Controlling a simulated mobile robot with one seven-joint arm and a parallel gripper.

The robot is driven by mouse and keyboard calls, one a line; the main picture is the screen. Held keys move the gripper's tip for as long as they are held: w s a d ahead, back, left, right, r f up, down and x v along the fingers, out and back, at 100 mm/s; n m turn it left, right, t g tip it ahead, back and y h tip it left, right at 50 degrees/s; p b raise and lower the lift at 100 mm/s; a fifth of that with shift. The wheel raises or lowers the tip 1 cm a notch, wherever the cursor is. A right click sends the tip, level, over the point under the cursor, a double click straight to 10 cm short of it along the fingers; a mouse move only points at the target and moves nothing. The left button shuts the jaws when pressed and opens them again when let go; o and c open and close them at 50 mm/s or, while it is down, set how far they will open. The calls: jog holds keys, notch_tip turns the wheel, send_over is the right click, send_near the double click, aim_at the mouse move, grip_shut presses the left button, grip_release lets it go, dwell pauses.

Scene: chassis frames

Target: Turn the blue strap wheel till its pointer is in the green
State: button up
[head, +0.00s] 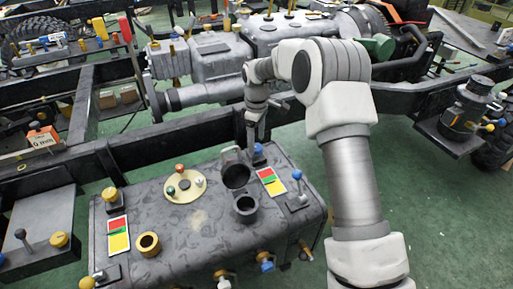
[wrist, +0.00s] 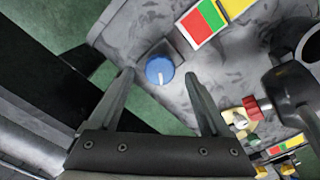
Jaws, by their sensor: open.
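The blue strap wheel (wrist: 159,67) is a round blue knob with a short white pointer, on a dark square base at the tank's edge. In the wrist view the pointer faces down toward my gripper's palm, away from the colour card (wrist: 208,24) with red, green and yellow fields. My gripper (wrist: 160,76) is open, one finger on each side of the wheel in the picture; I cannot tell whether they touch it. In the head view the wheel (head: 258,149) shows just below my gripper (head: 254,138) at the tank's back edge, the card (head: 271,181) in front of it.
The grey tank (head: 200,225) carries a black filler neck (head: 245,205), a cream disc (head: 185,188) with coloured knobs, and a blue-topped lever (head: 297,176) at right. A second card (head: 118,238) and yellow knobs stand at left. A dark chassis rail (head: 180,140) runs behind.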

jog(key=shift+f, duration=1.1)
grip_shut()
jog(key=shift+r+m, duration=0.15)
jog(key=shift+m, duration=0.25)
jog(key=shift+m+p, duration=0.9)
jog(key=shift+p, duration=0.1)
jog(key=shift+m+p, duration=1)
jog(key=shift+m, duration=1)
